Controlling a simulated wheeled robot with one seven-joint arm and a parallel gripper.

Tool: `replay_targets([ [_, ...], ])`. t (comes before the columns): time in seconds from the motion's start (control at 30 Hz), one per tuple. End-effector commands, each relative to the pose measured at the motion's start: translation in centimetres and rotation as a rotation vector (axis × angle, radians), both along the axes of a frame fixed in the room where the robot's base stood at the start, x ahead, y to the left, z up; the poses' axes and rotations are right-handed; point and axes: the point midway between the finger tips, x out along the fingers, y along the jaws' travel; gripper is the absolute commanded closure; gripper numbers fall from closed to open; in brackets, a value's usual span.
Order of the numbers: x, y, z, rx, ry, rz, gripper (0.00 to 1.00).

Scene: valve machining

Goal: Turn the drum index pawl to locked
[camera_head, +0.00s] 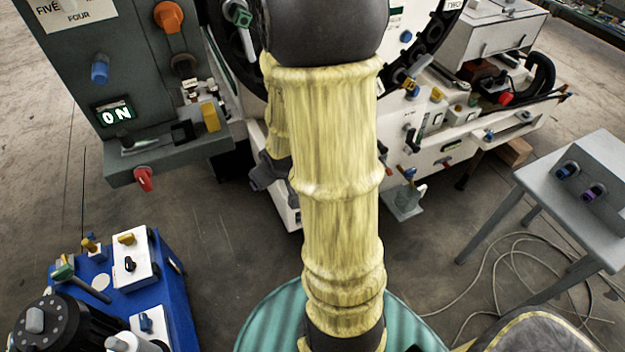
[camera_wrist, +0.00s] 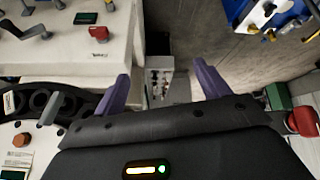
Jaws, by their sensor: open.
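My gripper shows in the wrist view (camera_wrist: 162,86) as two purple fingers spread wide apart with nothing between them. In the head view its dark body shows only partly behind my yellow-sleeved arm. A black drum with round holes (camera_wrist: 66,103) lies at the left of the wrist view, left of my fingers, with a grey lever (camera_wrist: 50,110) across it. In the head view the black drum (camera_head: 432,38) is partly hidden behind my arm. I cannot tell for sure which part is the pawl, nor its position.
A grey cabinet with an ON display (camera_head: 115,113) stands at the left. A white machine bench with several knobs and levers (camera_head: 455,150) is at the right. A blue cart (camera_head: 178,300) stands lower left, and a grey table (camera_head: 560,195) with cables on the floor lower right.

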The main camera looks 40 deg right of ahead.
Motion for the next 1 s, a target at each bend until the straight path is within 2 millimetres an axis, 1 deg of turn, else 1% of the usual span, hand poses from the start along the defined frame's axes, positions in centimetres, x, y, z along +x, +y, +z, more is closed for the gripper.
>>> replay_targets([
  [0.03,0.3,-1.2,-3.2,-0.003,-0.026,-0.004,0.25],
  [0.2,1.4,-4.4,-8.3,-0.012,-0.145,0.01,0.25],
  [0.4,1.9,-7.9,-13.9,-0.009,-0.303,0.014,0.25],
  [0.6,1.5,-11.1,-18.8,-0.001,-0.481,-0.003,0.25],
  [0.67,1.2,-12.0,-20.1,-0.001,-0.54,-0.013,0.25],
  [0.77,0.5,-13.6,-22.1,0.001,-0.642,-0.035,0.25],
  [0.9,-1.0,-15.8,-24.5,-0.002,-0.795,-0.079,0.25],
  [1.0,-2.3,-17.2,-25.6,-0.011,-0.898,-0.113,0.25],
])
